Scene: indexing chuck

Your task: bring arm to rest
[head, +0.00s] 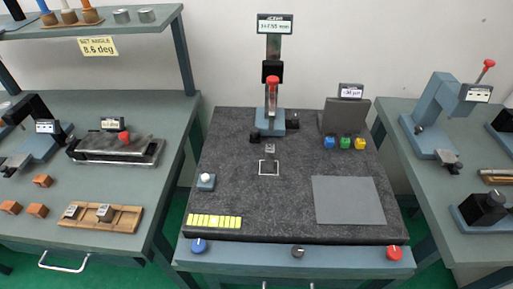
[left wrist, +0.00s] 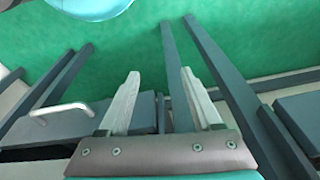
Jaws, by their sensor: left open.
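My left gripper (left wrist: 158,90) shows in the left wrist view with its two pale fingers apart and nothing between them. It points over the green floor (left wrist: 140,60), near grey table legs. Neither of my grippers shows in the head view. In the head view a granite plate (head: 240,185) on the middle bench carries a height gauge (head: 272,90) with a red-topped part. A small metal block (head: 270,149) stands at a white square outline on the plate.
The left bench (head: 100,205) holds a wooden tray (head: 100,217), orange blocks and a vise-like device (head: 118,148). The right bench (head: 440,190) holds a blue stand (head: 428,115). Green floor gaps separate the benches.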

